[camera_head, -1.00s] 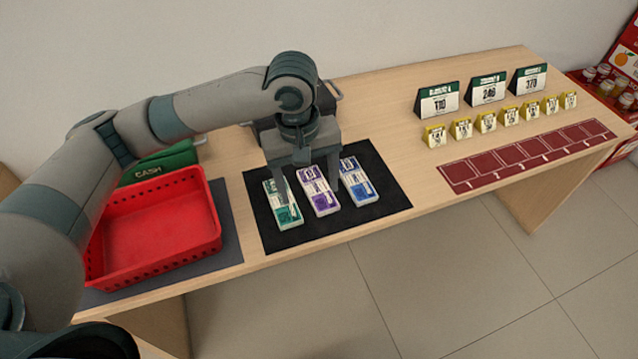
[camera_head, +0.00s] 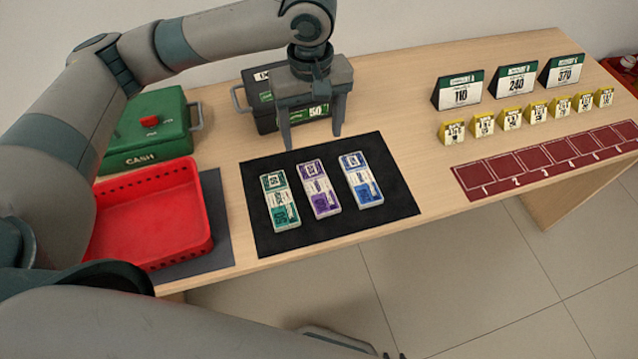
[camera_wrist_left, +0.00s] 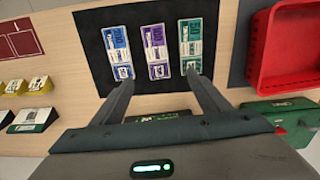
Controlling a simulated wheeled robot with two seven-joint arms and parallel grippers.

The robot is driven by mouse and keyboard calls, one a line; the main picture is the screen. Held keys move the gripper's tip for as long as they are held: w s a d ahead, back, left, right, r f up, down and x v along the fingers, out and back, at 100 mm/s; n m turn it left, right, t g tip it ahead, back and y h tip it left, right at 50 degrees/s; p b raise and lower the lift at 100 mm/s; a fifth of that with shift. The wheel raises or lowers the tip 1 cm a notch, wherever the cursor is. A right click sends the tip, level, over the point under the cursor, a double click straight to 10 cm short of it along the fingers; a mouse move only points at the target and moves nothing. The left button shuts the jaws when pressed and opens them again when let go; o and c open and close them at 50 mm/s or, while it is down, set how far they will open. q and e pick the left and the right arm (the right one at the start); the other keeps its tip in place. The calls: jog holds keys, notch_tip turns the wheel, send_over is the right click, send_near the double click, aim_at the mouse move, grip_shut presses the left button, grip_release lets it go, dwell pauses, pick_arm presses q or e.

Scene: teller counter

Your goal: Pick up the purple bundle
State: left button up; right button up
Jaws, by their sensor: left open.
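The purple bundle (camera_head: 319,190) lies flat on the black mat (camera_head: 395,205), between a green bundle (camera_head: 280,202) and a blue bundle (camera_head: 361,180). In the left wrist view the purple bundle (camera_wrist_left: 156,50) is the middle one, with the blue to its left and the green to its right. My left gripper (camera_head: 312,142) is open and empty, near the mat's back edge behind the purple bundle. In the left wrist view, the fingertips of my left gripper (camera_wrist_left: 160,75) spread to either side of the purple bundle's near end, apparently above it. My right gripper is not seen.
A red basket (camera_head: 205,215) and a green cash box (camera_head: 165,110) stand left of the mat. A dark box (camera_head: 262,105) stands behind the gripper. Number signs (camera_head: 461,92), yellow tags (camera_head: 510,118) and a red numbered strip (camera_head: 500,172) are on the right.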

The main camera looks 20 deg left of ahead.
pick_arm(q)
jog(key=f, duration=0.1)
jog(key=p, duration=0.1)
send_over(318, 185)
jog(key=a, duration=0.1)
notch_tip(318, 185, down, 10)
jog(key=shift+f, duration=0.65)
jog(key=shift+w, duration=0.1)
pick_arm(e)
jog(key=shift+g, duration=0.6)
jog(key=s, duration=0.1)
jog(key=s+d, duration=0.1)
jog(key=s+f, duration=0.1)
jog(key=shift+s+d+f, duration=0.1)
jog(key=shift+s+d, duration=0.2)
jog(key=shift+s, duration=0.1)
jog(key=shift+w, duration=0.2)
